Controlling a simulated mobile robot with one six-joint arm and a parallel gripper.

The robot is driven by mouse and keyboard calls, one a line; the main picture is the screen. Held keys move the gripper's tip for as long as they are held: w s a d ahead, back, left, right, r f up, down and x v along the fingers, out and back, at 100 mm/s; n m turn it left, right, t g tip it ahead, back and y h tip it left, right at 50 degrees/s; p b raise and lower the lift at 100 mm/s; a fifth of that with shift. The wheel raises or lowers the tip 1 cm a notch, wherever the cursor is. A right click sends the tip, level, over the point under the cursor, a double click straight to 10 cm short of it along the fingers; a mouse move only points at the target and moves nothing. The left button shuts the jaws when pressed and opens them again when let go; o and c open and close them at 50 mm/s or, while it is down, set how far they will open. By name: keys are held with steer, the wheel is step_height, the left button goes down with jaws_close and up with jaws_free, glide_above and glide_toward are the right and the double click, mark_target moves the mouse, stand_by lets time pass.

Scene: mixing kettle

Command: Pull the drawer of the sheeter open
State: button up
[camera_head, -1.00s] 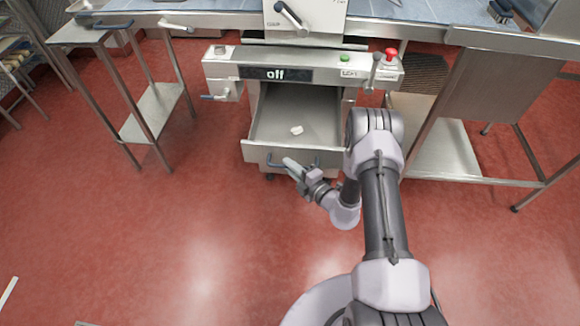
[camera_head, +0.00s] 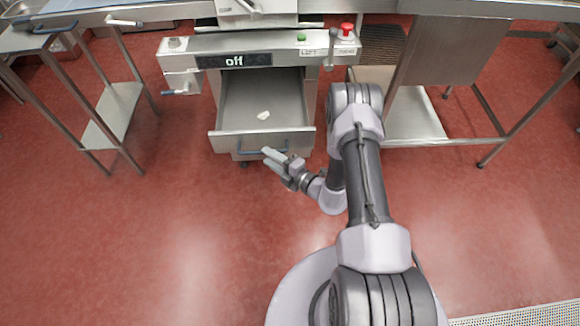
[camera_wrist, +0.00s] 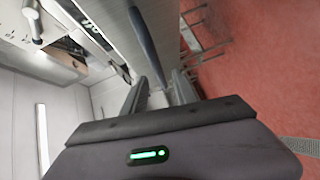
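The sheeter's drawer (camera_head: 225,145) is pulled out under the control panel, and its open inside shows. A small white piece (camera_head: 263,115) lies in it. The dark blue bar handle (camera_head: 246,152) is on the drawer front. My gripper (camera_head: 268,159) is at the right part of this handle, with its two fingers visibly apart. In the wrist view, the handle (camera_wrist: 146,45) runs down towards the space between my open fingers (camera_wrist: 160,88). I cannot tell whether a finger touches it.
The panel (camera_head: 285,55) above reads "off" and carries a green button and a red knob (camera_head: 346,29). A steel side table (camera_head: 118,105) stands at the left, and a steel stand (camera_head: 410,120) at the right. The red floor in front is clear.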

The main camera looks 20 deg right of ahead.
steer(key=p+v, duration=0.2)
steer(key=v, duration=1.1)
steer(key=w+a+r+n+g+y+b, duration=0.1)
steer(key=a+r+n+g+y, duration=0.25)
steer(key=r+n, duration=0.4)
steer(key=a+r+n+g+y+b, duration=0.1)
steer(key=a+r+n+g+y, duration=0.2)
steer(key=a+r+n, duration=0.35)
steer(key=s+a+r+n+g+h, duration=0.2)
steer(key=s+a+r+n+g, duration=0.3)
steer(key=r+n, duration=0.55)
steer(key=s+d+r+n+t+h+b, duration=0.1)
steer(key=s+r+n+h, duration=0.3)
steer(key=n, duration=0.6)
steer(key=s+d+r+n+t+h+b, duration=0.2)
steer(key=s+n+h, duration=0.4)
steer(key=n, duration=0.5)
step_height(320, 180, up, 2)
steer(key=shift+s+d+r, duration=0.15)
steer(key=shift+s+d, duration=0.45)
steer(key=shift+s, duration=0.5)
